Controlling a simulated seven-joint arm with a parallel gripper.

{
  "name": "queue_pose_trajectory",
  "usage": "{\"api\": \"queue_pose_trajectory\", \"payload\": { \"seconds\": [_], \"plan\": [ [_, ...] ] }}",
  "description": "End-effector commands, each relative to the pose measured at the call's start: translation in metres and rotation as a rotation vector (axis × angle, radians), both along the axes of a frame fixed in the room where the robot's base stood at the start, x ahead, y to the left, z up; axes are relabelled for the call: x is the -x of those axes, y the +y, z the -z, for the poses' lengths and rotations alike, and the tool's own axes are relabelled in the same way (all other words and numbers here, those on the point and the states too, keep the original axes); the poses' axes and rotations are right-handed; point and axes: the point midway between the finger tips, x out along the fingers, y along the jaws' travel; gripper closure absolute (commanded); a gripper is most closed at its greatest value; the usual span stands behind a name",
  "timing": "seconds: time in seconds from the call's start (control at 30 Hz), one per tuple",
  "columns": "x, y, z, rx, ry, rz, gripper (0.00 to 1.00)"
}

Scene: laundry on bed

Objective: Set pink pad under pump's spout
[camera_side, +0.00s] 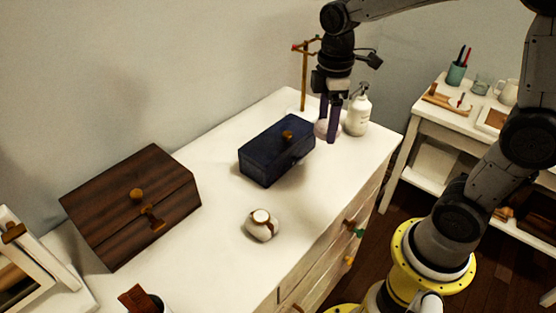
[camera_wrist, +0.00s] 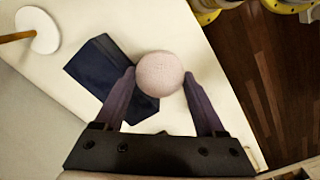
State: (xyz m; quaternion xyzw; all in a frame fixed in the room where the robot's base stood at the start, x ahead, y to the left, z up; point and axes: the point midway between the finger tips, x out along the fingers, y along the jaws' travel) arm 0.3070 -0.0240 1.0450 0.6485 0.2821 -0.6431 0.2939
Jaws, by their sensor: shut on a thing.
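The pink pad (camera_wrist: 160,73) is a round, pale pink disc between the two purple fingers of my gripper (camera_wrist: 158,88) in the wrist view. In the side view, my gripper (camera_side: 329,134) points down at the back right of the white dresser, shut on the pad (camera_side: 319,130). The fingers partly cover the pad there. I cannot tell whether the pad touches the top. The white pump bottle (camera_side: 357,116) stands upright just right of my gripper, with its pump head up. The bottle does not show in the wrist view.
A dark blue box (camera_side: 270,153) lies close left of my gripper. A wooden stand (camera_side: 304,75) with a round white base is behind. A brown box (camera_side: 130,205) and a small white jar (camera_side: 262,228) are further left and forward. The dresser's right edge is near the bottle.

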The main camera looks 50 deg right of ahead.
Motion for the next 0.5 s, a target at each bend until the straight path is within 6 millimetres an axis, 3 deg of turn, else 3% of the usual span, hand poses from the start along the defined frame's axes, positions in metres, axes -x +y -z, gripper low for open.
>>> {"api": "queue_pose_trajectory", "payload": {
  "seconds": [0.03, 0.2, 0.33, 0.5],
  "plan": [
    [-0.020, -0.005, 0.004, 0.000, 0.004, 0.061, 0.79],
    [-0.078, -0.022, 0.017, 0.002, 0.004, 0.268, 0.79],
    [-0.113, -0.033, 0.029, 0.002, 0.003, 0.398, 0.79],
    [-0.137, -0.043, 0.041, 0.002, 0.001, 0.499, 0.79]
  ]
}}
